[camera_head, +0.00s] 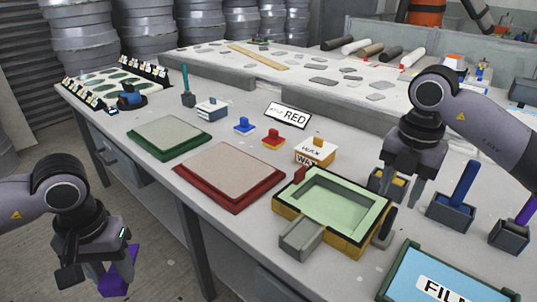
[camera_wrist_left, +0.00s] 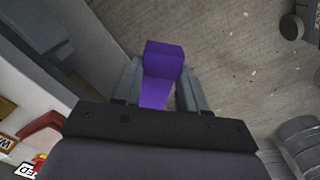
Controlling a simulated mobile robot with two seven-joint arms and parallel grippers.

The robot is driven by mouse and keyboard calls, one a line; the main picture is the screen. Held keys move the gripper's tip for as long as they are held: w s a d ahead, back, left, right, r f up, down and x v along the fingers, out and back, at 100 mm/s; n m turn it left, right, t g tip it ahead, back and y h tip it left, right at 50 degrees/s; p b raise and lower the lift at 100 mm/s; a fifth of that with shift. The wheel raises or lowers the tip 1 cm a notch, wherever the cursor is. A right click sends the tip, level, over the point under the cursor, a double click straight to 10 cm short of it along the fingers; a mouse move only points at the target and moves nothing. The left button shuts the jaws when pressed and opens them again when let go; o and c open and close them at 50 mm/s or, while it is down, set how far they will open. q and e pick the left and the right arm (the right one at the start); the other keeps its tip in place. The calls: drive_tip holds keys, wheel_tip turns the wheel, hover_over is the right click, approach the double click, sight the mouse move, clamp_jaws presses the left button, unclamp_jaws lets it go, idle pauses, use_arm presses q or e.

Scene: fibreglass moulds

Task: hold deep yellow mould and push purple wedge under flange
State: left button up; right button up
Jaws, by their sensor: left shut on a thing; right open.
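The deep yellow mould (camera_head: 348,243) sits on the table's front part, with a pale green inside and rim. A grey block (camera_head: 301,238) is at its front left side. My left gripper (camera_head: 102,277) is shut on the purple wedge (camera_head: 119,270), out past the table's front edge and well left of the mould. In the left wrist view the wedge (camera_wrist_left: 164,60) is between the two fingers, with floor behind it. My right gripper (camera_head: 402,187) is open and empty, fingers down, near the mould's back right corner. It cannot be told whether it touches anything.
A red mould (camera_head: 231,174) and a green mould (camera_head: 167,138) lie left of the yellow one. A wax box (camera_head: 315,151) stands behind it. A small yellow bin (camera_head: 388,186) is by my right gripper.

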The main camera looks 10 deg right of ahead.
sight(390, 216)
wheel_tip(390, 216, down, 9)
drive_tip(key=shift+r, duration=0.2)
clamp_jaws()
idle(2.4)
